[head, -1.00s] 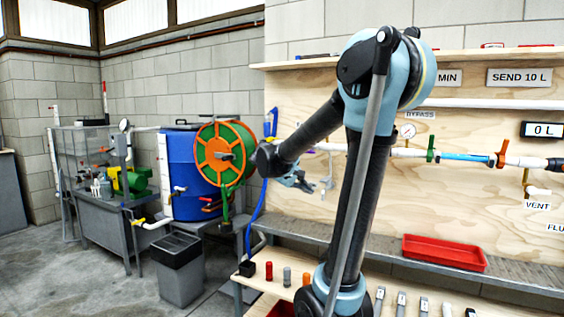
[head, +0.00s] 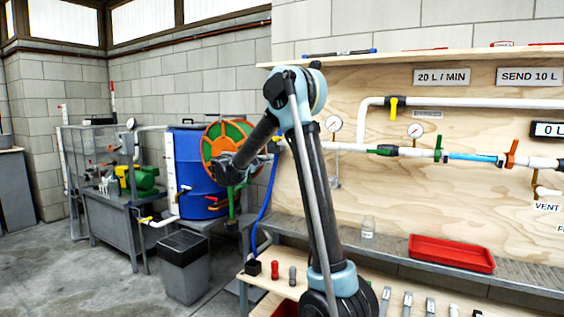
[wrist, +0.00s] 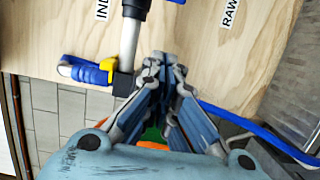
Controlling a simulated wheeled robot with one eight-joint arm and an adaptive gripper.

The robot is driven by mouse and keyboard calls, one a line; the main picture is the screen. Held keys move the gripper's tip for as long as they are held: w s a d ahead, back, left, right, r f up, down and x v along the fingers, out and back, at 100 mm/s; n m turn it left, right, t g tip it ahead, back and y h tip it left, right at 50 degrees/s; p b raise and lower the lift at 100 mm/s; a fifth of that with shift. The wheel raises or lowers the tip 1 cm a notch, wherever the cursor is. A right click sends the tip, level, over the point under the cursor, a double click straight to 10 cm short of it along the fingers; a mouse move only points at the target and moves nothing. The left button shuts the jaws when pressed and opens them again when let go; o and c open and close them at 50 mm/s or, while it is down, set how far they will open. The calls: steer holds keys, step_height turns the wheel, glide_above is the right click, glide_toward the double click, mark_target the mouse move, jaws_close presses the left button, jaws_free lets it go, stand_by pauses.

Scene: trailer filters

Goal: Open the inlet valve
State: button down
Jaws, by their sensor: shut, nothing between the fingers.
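In the wrist view, a grey-white pipe (wrist: 129,45) runs along a plywood board beside a partly cut-off label starting "IN" (wrist: 102,9). A blue piece with a yellow part (wrist: 107,67) sits at the pipe's lower end, by a black fitting (wrist: 123,84). I cannot tell for certain which part is the inlet valve's handle. My gripper (wrist: 160,62) is shut and empty, just right of this pipe, apparently not touching it. In the head view my arm hides most of this area.
The pipe line carries a green lever (head: 437,148), an orange lever (head: 511,153) and a yellow bypass lever (head: 394,107). A blue hose (head: 265,210) hangs by the board's left edge. A blue barrel (head: 190,165) and hose reel stand behind my arm. A red tray (head: 450,254) lies on the shelf.

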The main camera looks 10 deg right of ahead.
steer(key=w+d, duration=0.3)
steer(key=d, duration=0.7)
steer(key=shift+w+d, duration=0.4)
